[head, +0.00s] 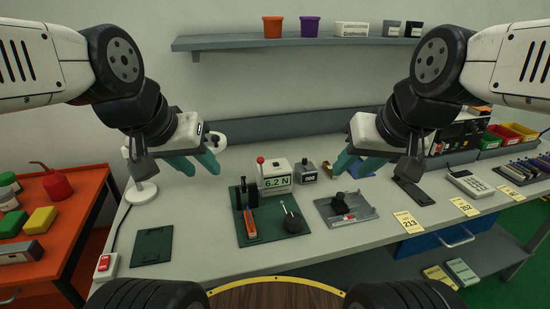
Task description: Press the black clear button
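A white boxy gauge (276,179) stands at the middle of the bench and its display reads 6.2 N. A red ball knob (260,160) is on its left. A small dark spot shows on its top, but I cannot tell whether it is the black clear button. A small grey counter (309,173) with a dark display stands just right of the gauge. My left gripper (195,164) is open and empty, above the bench left of the gauge. My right gripper (357,163) appears open and empty, right of the counter. Neither touches the gauge.
A green tool board (275,227) and a grey tray (366,207) lie in front of the gauge. A white lamp (142,191), a dark green mat (152,246) and a red switch box (106,265) are at left. Yellow tags (408,222) line the front edge.

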